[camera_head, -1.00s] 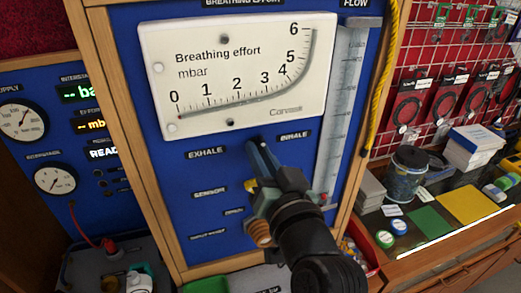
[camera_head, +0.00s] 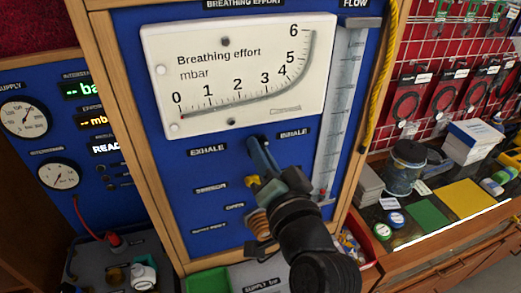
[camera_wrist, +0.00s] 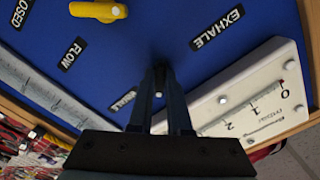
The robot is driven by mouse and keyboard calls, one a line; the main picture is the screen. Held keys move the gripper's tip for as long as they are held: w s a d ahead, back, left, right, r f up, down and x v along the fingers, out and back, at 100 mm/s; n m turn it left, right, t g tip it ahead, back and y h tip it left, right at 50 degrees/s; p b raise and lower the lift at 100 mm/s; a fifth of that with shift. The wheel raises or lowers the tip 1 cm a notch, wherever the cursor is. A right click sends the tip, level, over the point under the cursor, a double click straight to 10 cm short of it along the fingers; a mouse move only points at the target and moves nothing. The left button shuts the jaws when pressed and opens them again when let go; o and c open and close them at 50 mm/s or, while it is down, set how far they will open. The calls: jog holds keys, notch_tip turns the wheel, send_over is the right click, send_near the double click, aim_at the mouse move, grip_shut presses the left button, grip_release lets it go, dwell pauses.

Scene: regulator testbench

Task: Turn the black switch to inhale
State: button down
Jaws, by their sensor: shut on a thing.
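The black switch (camera_wrist: 159,74) is mostly hidden between my fingertips on the blue panel; only a dark bit shows in the wrist view, so I cannot tell its exact angle. My gripper (camera_head: 255,142) is shut on it, fingers pointing into the panel. It also shows in the wrist view (camera_wrist: 160,82). The EXHALE label (camera_head: 208,152) is left of the fingertips and the INHALE label (camera_head: 294,133) is right of them. In the wrist view, the EXHALE label (camera_wrist: 217,29) is at upper right and the INHALE label (camera_wrist: 123,99) is partly blurred beside the fingers.
A white breathing effort gauge (camera_head: 240,70) is mounted just above my gripper. A yellow knob (camera_wrist: 99,11) sits on the panel below the switch. A clear flow tube (camera_head: 340,110) runs along the right side. A workbench with tins and mats (camera_head: 428,213) is at right.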

jog(key=shift+r, duration=0.1)
jog(key=c, duration=0.9)
grip_release()
jog(key=shift+o, duration=0.2)
jog(key=b+v, duration=0.5)
jog(key=v, duration=0.8)
